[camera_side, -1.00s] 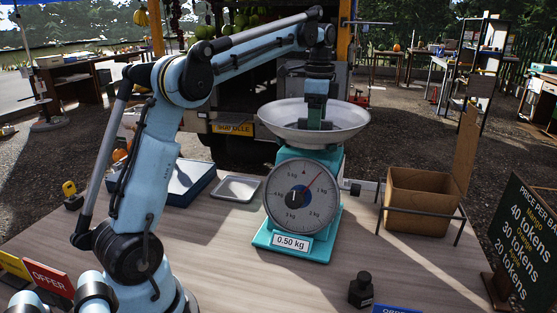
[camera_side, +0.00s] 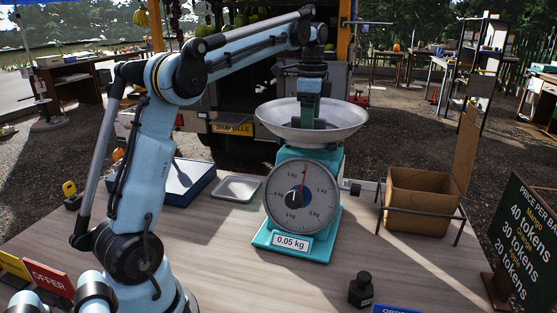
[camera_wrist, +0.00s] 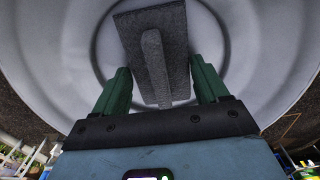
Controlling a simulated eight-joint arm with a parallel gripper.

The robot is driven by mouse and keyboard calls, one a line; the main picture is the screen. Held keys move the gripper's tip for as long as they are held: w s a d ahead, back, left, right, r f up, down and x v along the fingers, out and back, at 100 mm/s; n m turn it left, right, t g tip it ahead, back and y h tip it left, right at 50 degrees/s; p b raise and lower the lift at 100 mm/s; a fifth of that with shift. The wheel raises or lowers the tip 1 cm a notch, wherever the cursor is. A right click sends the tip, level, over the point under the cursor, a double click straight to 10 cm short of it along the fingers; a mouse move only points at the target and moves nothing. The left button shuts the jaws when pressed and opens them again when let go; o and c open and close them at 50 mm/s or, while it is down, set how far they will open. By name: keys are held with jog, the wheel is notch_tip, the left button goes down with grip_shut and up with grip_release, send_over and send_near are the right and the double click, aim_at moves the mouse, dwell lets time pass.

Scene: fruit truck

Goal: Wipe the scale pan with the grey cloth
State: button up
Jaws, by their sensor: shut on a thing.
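The teal scale (camera_side: 301,195) stands on the table with its round grey-white pan (camera_side: 345,122) on top. Its label reads 0.05 kg and the red needle points almost straight up. My gripper (camera_side: 306,118) reaches down into the pan. In the wrist view the grey cloth (camera_wrist: 155,65) is a flat dark-grey rectangle with a raised ridge, lying over the middle of the pan. Whether the cloth's underside touches the pan is hidden. In the side view the pan rim hides most of the cloth.
A brown box (camera_side: 420,200) behind a metal bar stands right of the scale. A small metal tray (camera_side: 238,188) and a blue-edged tray (camera_side: 188,182) lie to the left. A black weight (camera_side: 361,290) stands at the front. The table front is mostly clear.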

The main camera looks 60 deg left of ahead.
jog(key=shift+w+d+f, duration=0.1)
jog(key=shift+w+d, duration=0.55)
jog(key=shift+d, duration=0.05)
jog(key=shift+s+a, duration=0.1)
jog(key=shift+s+a, duration=0.6)
jog(key=shift+w+d, duration=0.7)
dwell(0.3)
